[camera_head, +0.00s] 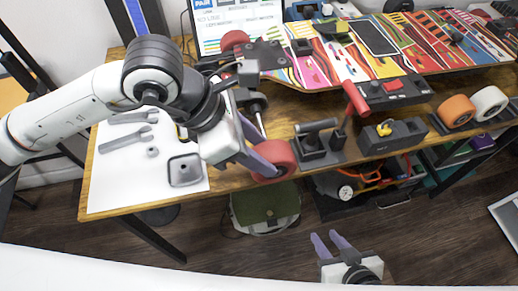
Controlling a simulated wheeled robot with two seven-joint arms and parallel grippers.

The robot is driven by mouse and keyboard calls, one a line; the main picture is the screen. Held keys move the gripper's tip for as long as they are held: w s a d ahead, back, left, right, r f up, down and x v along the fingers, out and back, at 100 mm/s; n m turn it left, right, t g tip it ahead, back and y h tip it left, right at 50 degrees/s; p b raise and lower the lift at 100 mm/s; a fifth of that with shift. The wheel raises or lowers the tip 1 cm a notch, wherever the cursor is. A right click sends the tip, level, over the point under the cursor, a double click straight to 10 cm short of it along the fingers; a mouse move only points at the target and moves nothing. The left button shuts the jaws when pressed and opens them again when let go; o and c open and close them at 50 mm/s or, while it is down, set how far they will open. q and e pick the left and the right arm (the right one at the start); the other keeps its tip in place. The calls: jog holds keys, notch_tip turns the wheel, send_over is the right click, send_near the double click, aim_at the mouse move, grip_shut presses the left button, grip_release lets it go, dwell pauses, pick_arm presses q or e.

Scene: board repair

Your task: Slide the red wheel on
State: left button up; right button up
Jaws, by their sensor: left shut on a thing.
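A red wheel (273,160) is between the purple fingers of my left gripper (268,158), which is shut on it near the front edge of the wooden table. The patterned skateboard (330,65) lies on the table behind it. A truck (264,54) is at the board's left end, with another red wheel (234,40) at its far side. The near axle end is partly hidden by my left arm and gripper, and the held wheel is apart from the truck. My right gripper (329,238) is open and empty, in front of the table over the floor.
A white mat (110,190) with wrenches and a small square tray (185,171) is at left. Tool holders (391,136) stand along the front edge. An orange wheel (456,110) and a white wheel (489,103) sit at right. A laptop (240,22) stands behind.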

pick_arm(q)
jog(key=shift+b, duration=0.4)
jog(key=shift+w, duration=0.1)
dwell(0.6)
jog(key=shift+w+a+b, duration=0.2)
jog(key=shift+w+b, duration=0.15)
jog(key=shift+w, duration=0.15)
dwell(0.3)
jog(key=shift+b, duration=0.4)
jog(key=shift+b, duration=0.3)
dwell(0.3)
dwell(0.4)
jog(key=shift+w+a+b, duration=0.25)
jog(key=shift+w+b, duration=0.1)
jog(key=shift+w, duration=0.45)
jog(key=shift+w+a+b, duration=0.25)
jog(key=shift+w+b, duration=0.1)
jog(key=shift+w, duration=0.45)
